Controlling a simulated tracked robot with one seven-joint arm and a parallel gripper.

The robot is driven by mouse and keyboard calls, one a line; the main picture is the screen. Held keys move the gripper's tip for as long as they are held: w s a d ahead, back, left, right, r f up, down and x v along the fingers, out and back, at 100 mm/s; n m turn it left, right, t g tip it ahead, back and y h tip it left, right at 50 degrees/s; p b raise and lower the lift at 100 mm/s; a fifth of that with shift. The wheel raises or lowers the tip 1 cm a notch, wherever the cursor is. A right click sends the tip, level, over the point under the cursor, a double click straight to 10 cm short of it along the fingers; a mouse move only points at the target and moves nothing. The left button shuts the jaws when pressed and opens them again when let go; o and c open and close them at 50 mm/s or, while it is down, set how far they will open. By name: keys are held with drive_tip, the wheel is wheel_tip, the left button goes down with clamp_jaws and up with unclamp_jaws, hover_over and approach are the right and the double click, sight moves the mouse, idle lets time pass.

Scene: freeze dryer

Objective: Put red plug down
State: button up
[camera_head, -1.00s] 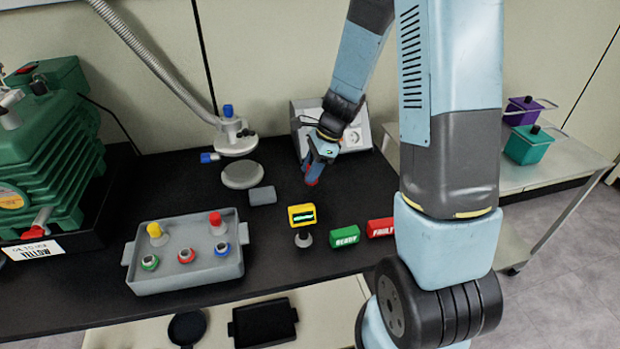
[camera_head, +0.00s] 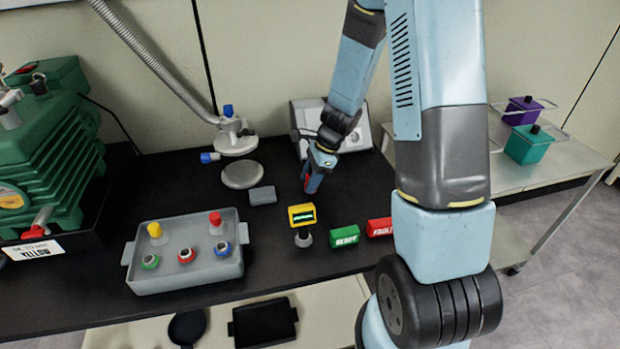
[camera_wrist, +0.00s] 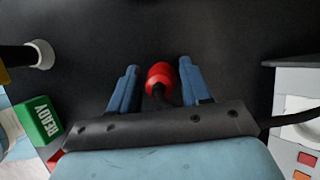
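The red plug (camera_wrist: 160,75) shows between my gripper's two blue fingers in the wrist view, with a narrow dark gap on each side. A dark cable runs from it back under the gripper body. My gripper (camera_wrist: 158,66) is open around the plug. In the head view, my gripper (camera_head: 312,186) points down at the black bench top, behind the yellow display, and a bit of the red plug (camera_head: 307,181) shows at the fingers. The plug looks low at the bench surface; whether it rests on it is hard to tell.
The grey socket box (camera_head: 357,135) stands behind my gripper. A yellow display (camera_head: 301,214), a green READY block (camera_head: 344,236) and a red block (camera_head: 380,227) stand in front. A grey tray (camera_head: 184,277) is at front left, and a small grey block (camera_head: 262,195) lies left of my gripper.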

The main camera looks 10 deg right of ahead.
drive_tip(key=shift+o, duration=1.2)
drive_tip(key=v, duration=1.2)
drive_tip(key=s+d+r+n+t+h, duration=0.2)
drive_tip(key=s+r+n+t+h, duration=0.2)
drive_tip(key=s+r+n, duration=1.4)
drive_tip(key=s+r+t, duration=0.1)
drive_tip(key=s+r, duration=0.2)
drive_tip(key=s, duration=0.1)
drive_tip(key=shift+s+r+t+h, duration=0.25)
drive_tip(key=shift+r+t+h, duration=0.05)
drive_tip(key=shift+r, duration=0.05)
